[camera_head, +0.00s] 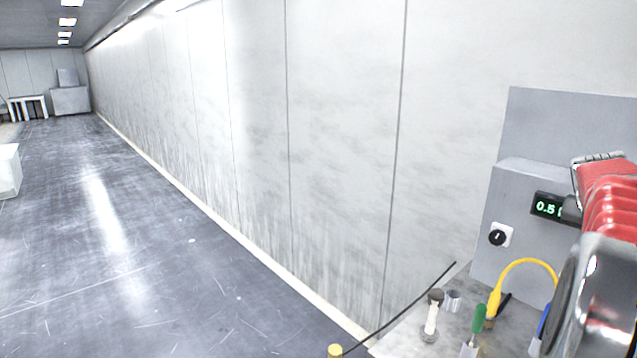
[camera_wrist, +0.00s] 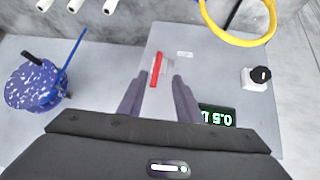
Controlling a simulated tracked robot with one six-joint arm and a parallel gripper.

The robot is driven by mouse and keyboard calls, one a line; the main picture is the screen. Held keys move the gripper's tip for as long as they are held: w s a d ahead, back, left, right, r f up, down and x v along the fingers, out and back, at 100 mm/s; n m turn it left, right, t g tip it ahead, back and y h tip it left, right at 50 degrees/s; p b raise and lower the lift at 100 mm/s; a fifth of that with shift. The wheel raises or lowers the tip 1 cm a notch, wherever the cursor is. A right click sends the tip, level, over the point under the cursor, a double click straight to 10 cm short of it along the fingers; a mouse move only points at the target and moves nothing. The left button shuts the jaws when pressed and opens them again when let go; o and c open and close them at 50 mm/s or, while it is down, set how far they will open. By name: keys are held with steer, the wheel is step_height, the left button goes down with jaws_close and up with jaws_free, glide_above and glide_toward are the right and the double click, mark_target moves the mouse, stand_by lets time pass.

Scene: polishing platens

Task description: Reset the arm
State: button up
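My arm (camera_head: 608,205), red with a silver joint, reaches in at the right edge of the head view and covers part of a grey machine box. My gripper (camera_wrist: 158,86) shows in the wrist view with its two dark fingers apart and nothing held between them. Beyond the fingertips, a small red bar (camera_wrist: 156,68) lies against a pale grey panel (camera_wrist: 205,72). I cannot tell how far the fingers are from it. The fingertips do not show in the head view.
The grey box (camera_head: 515,215) carries a green digital display (camera_head: 547,207) and a black knob (camera_head: 498,237). A blue speckled pot (camera_wrist: 36,86) stands left. Open floor (camera_head: 130,230) lies left.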

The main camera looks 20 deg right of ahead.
steer(key=w+a+f+n+t+y, duration=0.15)
steer(key=a+f+n, duration=0.3)
steer(key=a, duration=1.15)
steer(key=w+a+f+n+y, duration=0.1)
steer(key=a+f+n+y, duration=0.35)
steer(key=a, duration=1.15)
steer(key=s+a+f+n+t+y, duration=0.1)
steer(key=s+a+n, duration=0.1)
steer(key=a, duration=1.1)
steer(key=s+a+f+n+t+y, duration=0.1)
steer(key=s+a+f+n, duration=0.1)
steer(key=a, duration=1.2)
steer(key=s+n, duration=0.1)
steer(key=s, duration=0.1)
steer(key=shift+s+a+f, duration=0.15)
steer(key=shift+s, duration=0.15)
